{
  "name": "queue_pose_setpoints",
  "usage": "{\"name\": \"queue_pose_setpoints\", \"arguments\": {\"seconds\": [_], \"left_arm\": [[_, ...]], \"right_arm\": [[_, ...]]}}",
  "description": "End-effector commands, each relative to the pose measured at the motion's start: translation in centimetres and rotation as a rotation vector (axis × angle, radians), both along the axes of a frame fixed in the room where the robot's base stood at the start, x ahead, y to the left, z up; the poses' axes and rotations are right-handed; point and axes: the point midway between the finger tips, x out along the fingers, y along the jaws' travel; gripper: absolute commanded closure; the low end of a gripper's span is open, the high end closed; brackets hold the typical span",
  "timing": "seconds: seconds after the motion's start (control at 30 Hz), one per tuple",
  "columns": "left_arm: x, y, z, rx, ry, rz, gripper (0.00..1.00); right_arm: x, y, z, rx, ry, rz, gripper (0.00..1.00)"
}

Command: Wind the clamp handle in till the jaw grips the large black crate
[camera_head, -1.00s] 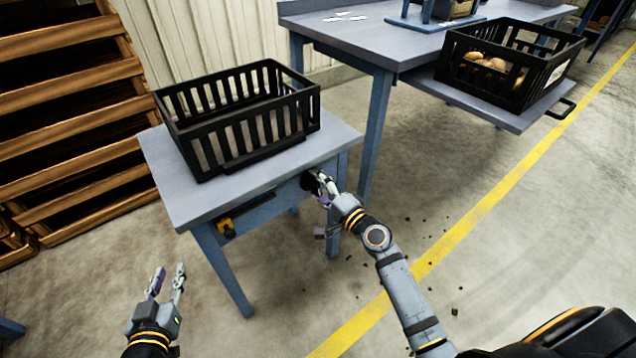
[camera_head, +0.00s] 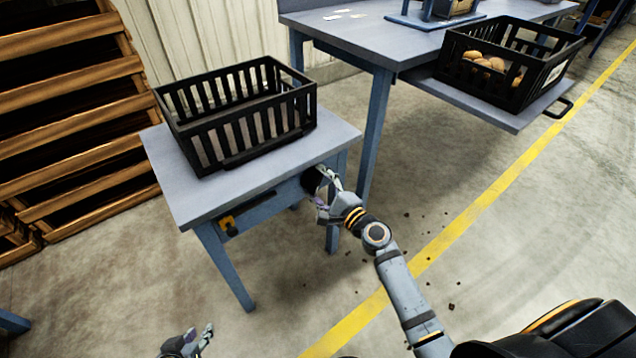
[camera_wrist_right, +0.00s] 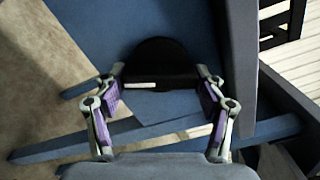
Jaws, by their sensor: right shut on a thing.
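The large black crate (camera_head: 240,125) stands upright and empty on the small grey-topped blue table (camera_head: 185,205). The dark round clamp handle (camera_head: 312,181) is at the table's front right, below the top. My right gripper (camera_head: 325,185) is shut on it; the wrist view shows the black handle (camera_wrist_right: 160,62) between the two fingers (camera_wrist_right: 160,92). The clamp jaw cannot be made out, so its contact with the crate is unclear. My left gripper (camera_head: 201,337) is at the bottom edge, away from the table, fingers apart and empty, partly cut off.
A yellow and black part (camera_head: 228,224) sits under the small table's front edge. A larger blue table (camera_head: 375,45) stands at right, with a black crate of potatoes (camera_head: 505,75) on its lower shelf. Wooden racks (camera_head: 70,110) stand at left. Dark crumbs lie on the floor.

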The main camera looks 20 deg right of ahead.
Motion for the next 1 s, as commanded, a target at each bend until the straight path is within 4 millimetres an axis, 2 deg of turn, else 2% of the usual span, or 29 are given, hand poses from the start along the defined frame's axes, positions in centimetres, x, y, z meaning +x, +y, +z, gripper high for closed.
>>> {"name": "queue_pose_setpoints", "arguments": {"seconds": [0.33,0.37,0.5,0.53,0.87,1.0], "left_arm": [[-0.1,0.0,-0.1,0.000,0.003,0.000,0.70],[-0.1,0.0,-0.1,0.000,0.003,0.000,0.70],[-0.1,0.0,-0.1,0.000,0.002,0.000,0.70],[-0.1,0.0,-0.1,0.000,0.002,0.000,0.70],[0.0,0.0,0.0,-0.001,0.001,0.000,0.70],[0.0,0.0,0.0,-0.001,0.001,0.000,0.70]], "right_arm": [[-0.1,0.0,-0.2,0.010,0.005,0.001,0.61],[-0.1,0.0,-0.2,0.009,0.005,0.001,0.28],[-0.1,0.0,-0.1,0.007,0.004,0.001,0.09],[0.0,0.0,-0.1,0.007,0.004,0.001,0.08],[-0.1,0.0,-0.1,0.003,0.002,0.000,0.08],[-1.6,-0.6,-0.2,0.000,0.004,0.001,0.08]]}}
